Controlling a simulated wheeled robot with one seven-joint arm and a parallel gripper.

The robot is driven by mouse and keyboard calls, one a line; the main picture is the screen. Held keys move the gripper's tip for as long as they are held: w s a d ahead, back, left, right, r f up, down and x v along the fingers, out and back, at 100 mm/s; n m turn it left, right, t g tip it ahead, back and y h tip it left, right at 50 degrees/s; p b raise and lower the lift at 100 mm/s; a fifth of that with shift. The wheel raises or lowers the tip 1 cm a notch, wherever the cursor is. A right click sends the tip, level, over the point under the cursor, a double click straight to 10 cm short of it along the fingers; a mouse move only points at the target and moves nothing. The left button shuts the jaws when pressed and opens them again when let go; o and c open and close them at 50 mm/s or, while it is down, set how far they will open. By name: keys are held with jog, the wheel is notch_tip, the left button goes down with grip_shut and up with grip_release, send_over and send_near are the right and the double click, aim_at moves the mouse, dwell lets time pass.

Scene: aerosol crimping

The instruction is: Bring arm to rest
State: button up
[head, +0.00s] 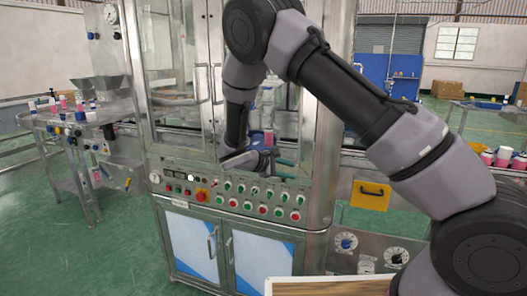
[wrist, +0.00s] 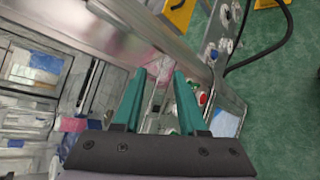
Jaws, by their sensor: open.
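My gripper (head: 276,158) is at the front of the crimping machine (head: 335,130), just above its sloped control panel, with my arm reaching in from the right. In the wrist view my gripper (wrist: 160,75) shows two green fingers standing apart with nothing between them. The panel (head: 240,207) carries rows of green and red knobs and a red stop button. In the wrist view, the machine's metal frame lies just beyond the fingertips. Part of the machine's inside is hidden behind my arm.
A metal side table (head: 60,118) with small bottles stands at the left. Pink cans (head: 503,156) stand at the right. A yellow plate with a handle (head: 370,195) is on the machine's right side. Green floor (head: 60,260) is open at the left.

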jog(key=s+d+r+m+g+y, duration=0.3)
jog(key=s+d+r+m+y, duration=0.15)
jog(key=s+d+r, duration=0.35)
jog(key=s+d+r+m+g+y, duration=0.2)
jog(key=s+d+r+m+y, duration=0.15)
jog(key=d+r+m, duration=0.45)
jog(key=s+r+m+t+y, duration=0.4)
jog(key=s+r+m+t, duration=0.1)
jog(key=s+r, duration=0.9)
jog(key=shift+s+d+y, duration=0.3)
jog(key=shift+s+y, duration=0.1)
jog(key=shift+s, duration=0.65)
jog(key=shift+m, duration=0.25)
